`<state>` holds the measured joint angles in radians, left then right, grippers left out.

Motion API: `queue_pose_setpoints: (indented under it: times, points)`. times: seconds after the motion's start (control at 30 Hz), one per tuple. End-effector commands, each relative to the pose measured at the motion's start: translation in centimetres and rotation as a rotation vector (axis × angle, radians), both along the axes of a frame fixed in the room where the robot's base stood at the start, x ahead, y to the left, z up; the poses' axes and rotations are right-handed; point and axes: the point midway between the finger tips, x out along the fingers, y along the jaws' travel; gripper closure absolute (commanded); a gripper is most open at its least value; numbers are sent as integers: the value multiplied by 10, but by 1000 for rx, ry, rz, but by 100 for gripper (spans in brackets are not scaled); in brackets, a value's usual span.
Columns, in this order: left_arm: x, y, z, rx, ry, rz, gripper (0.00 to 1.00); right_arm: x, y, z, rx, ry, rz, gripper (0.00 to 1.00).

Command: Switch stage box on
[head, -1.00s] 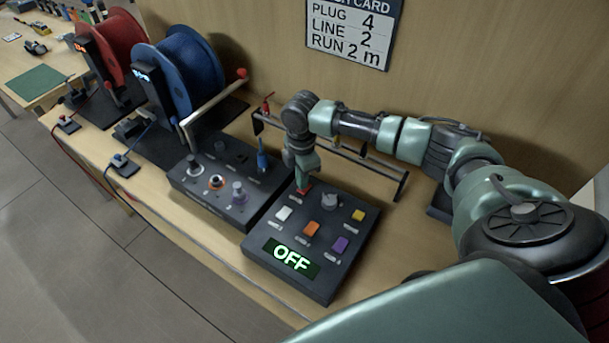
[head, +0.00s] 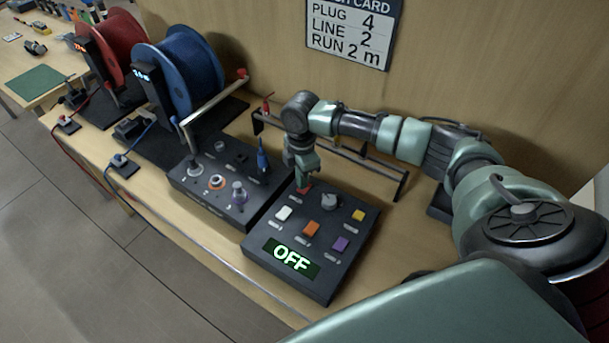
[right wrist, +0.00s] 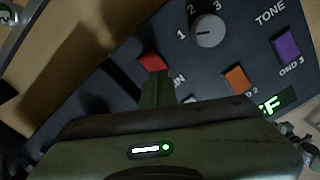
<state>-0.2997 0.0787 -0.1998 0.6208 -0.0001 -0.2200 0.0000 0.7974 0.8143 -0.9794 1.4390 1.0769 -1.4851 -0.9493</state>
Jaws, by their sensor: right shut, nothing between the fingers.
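The stage box is a dark sloped panel (head: 262,228) on the bench, with its green display (head: 290,257) reading OFF. It carries a red switch (head: 304,189), a grey rotary knob (head: 330,201), and white, orange, purple and yellow buttons. My right gripper (head: 304,184) points down at the red switch, shut and empty. In the right wrist view the red switch (right wrist: 152,62) shows just beyond the fingertips (right wrist: 154,78), beside a partly hidden label ending in "N". I cannot tell whether the fingertips touch it. My left gripper is not in view.
A second dark box (head: 217,192) with several sockets stands left of the stage box, a blue plug (head: 262,158) upright in it. A blue cable reel (head: 185,70) and a red one (head: 112,45) stand farther left. A low rack (head: 375,172) runs behind my right gripper.

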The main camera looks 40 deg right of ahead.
Motion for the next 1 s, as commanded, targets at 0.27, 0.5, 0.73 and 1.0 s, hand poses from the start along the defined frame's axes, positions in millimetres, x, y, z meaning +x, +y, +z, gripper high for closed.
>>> queue_pose_setpoints:
  times: [0.27, 0.5, 0.73, 1.0]
  points:
    - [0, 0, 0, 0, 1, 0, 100, 0, 0, 0, 0, 0, 0, 100]
    - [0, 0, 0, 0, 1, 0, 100, 0, 0, 0, 0, 0, 0, 100]
    - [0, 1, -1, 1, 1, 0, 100, 0, 0, -3, 0, 0, 0, 100]
    - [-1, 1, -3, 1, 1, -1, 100, 0, 0, -7, 0, 0, 0, 100]
